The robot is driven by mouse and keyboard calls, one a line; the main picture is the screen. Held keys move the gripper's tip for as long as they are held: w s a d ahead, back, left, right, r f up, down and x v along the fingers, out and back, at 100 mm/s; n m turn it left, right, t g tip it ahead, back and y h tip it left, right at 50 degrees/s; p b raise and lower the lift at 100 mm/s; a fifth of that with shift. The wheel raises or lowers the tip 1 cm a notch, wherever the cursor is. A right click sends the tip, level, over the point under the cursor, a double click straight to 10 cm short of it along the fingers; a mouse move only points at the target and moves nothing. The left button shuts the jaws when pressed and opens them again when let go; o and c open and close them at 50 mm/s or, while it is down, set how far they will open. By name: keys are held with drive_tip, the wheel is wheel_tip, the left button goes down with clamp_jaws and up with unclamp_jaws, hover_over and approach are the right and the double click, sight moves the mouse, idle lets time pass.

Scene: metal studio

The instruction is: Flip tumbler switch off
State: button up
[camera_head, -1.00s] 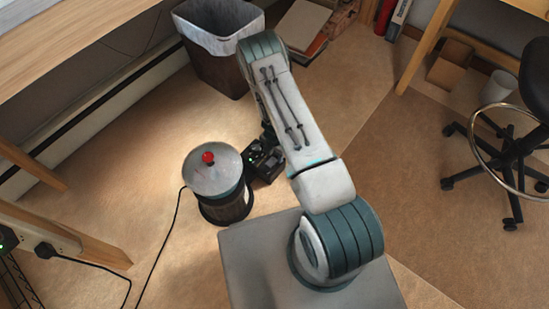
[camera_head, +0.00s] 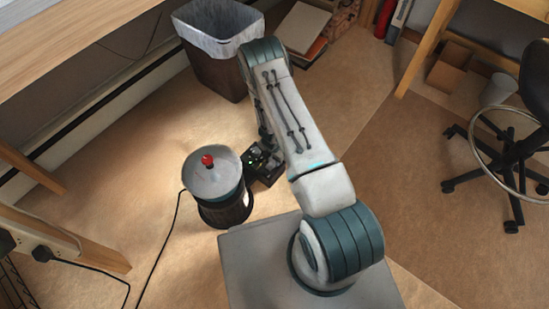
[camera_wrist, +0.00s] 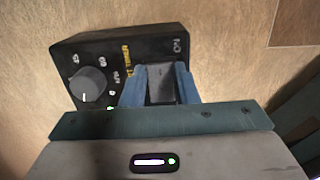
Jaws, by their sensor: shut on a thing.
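A black timer box (camera_wrist: 95,52) fills the upper middle of the wrist view. It has a round grey knob (camera_wrist: 88,84), yellow lettering and a small green light near its lower edge. My gripper (camera_wrist: 160,74) has its blue fingers on either side of a dark grey tumbler switch (camera_wrist: 160,88) at the box's right part and is shut on it. The switch's lower part is hidden by my gripper, and its position is hard to tell. In the head view the box (camera_head: 262,166) sits beside a round metal canister, partly hidden by my arm.
The canister (camera_head: 213,178) with a red knob on top stands left of the box, with a black cable running from it. A lined waste bin (camera_head: 217,70) stands behind. A table leg (camera_head: 85,245) is at lower left. A stool (camera_head: 510,150) is at right. Open floor lies between.

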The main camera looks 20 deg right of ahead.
sight(267, 168)
drive_tip(key=shift+a+f+t+h+b, duration=0.15)
drive_tip(key=shift+a+t+h+b, duration=0.2)
drive_tip(key=shift+h+b, duration=0.4)
drive_tip(key=shift+b, duration=0.5)
drive_tip(key=shift+s+r+t, duration=0.1)
drive_tip(key=shift+r+t, duration=0.15)
drive_tip(key=shift+r, duration=0.05)
drive_tip(key=o, duration=1)
drive_tip(key=shift+d, duration=0.1)
drive_tip(key=p+v, duration=0.5)
drive_tip(key=v, duration=0.8)
drive_tip(key=shift+a+r, duration=0.25)
drive_tip(key=shift+r, duration=0.1)
